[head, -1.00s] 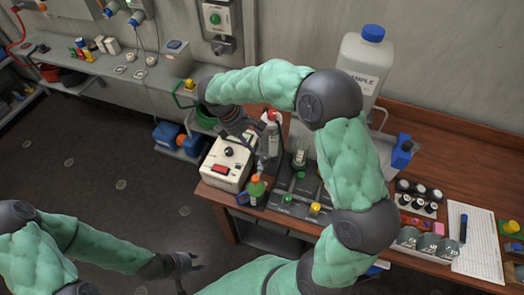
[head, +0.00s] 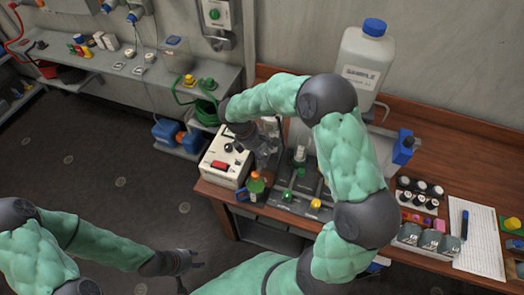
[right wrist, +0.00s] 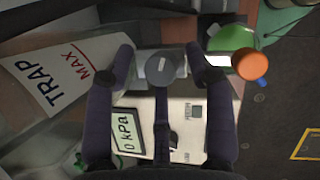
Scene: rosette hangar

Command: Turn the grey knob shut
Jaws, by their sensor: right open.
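The grey knob (right wrist: 166,69) is a round dark grey disc with a light mark, on top of a pale instrument with a "0 kPa" display (right wrist: 127,137). My right gripper (right wrist: 160,55) is open in the right wrist view, one finger on each side of the knob, with gaps showing. I cannot tell how far it is above the knob. In the head view my right gripper (head: 263,160) is over the left end of the wooden bench, and the knob is hidden there. My left gripper (head: 190,263) hangs low over the floor, away from the bench; its fingers are too small to judge.
A bottle marked "TRAP" (right wrist: 60,75) is beside the left finger. A large sample jug (head: 362,65) stands behind my right arm.

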